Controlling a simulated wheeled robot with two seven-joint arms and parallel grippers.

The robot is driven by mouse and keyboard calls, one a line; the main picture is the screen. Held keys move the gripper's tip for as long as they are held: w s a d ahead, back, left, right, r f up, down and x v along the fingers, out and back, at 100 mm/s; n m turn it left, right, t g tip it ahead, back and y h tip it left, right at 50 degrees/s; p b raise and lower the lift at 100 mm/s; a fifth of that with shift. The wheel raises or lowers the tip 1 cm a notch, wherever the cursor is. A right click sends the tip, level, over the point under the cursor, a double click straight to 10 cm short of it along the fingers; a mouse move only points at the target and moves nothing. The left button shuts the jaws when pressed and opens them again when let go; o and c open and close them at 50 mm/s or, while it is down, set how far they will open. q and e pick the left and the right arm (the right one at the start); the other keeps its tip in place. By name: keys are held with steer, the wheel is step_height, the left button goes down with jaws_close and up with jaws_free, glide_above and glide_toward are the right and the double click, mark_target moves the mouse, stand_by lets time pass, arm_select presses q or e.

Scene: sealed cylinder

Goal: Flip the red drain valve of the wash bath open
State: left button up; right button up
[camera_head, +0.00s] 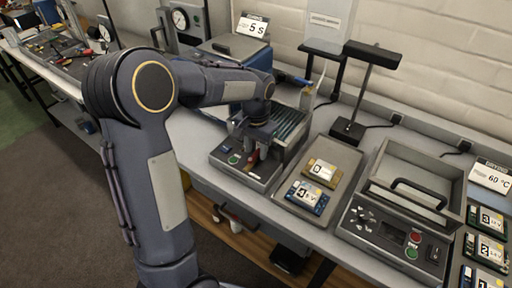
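The bath unit (219,157) stands on the bench in the middle, with a row of dark slats in its top and a front panel. A green button (233,159) shows on the panel. A small red part (252,156) shows right at my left gripper; I cannot tell whether it is the drain valve or a button. My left gripper (255,158) points down over the front panel, close to the red part. Its fingers are small and dark, so its opening and any contact are unclear. My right gripper is not in view.
A tray with circuit boards (338,157) lies right of the bath. Further right is a lidded unit with a handle (420,193). A black stand (347,130) rises behind the tray. A blue-sided box (262,57) stands behind the bath. More boards (490,249) lie at the right edge.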

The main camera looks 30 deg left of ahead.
mark_target(256, 153)
arm_select(q)
steer(key=shift+r, duration=0.1)
step_height(256, 153, up, 7)
steer(key=shift+r, duration=0.3)
stand_by(0.4)
steer(key=shift+s, duration=0.1)
steer(key=s+d+n+t+h, duration=0.1)
steer(key=s+d, duration=0.3)
steer(key=s, duration=0.7)
steer(key=s+d+f+n+t+h, duration=0.1)
steer(key=s+d+t+h, duration=0.1)
steer(key=s, duration=1)
steer(key=d+t, duration=0.1)
steer(key=t, duration=0.1)
steer(key=shift+d+f+n+t+h, duration=0.3)
steer(key=shift+d+h, duration=0.1)
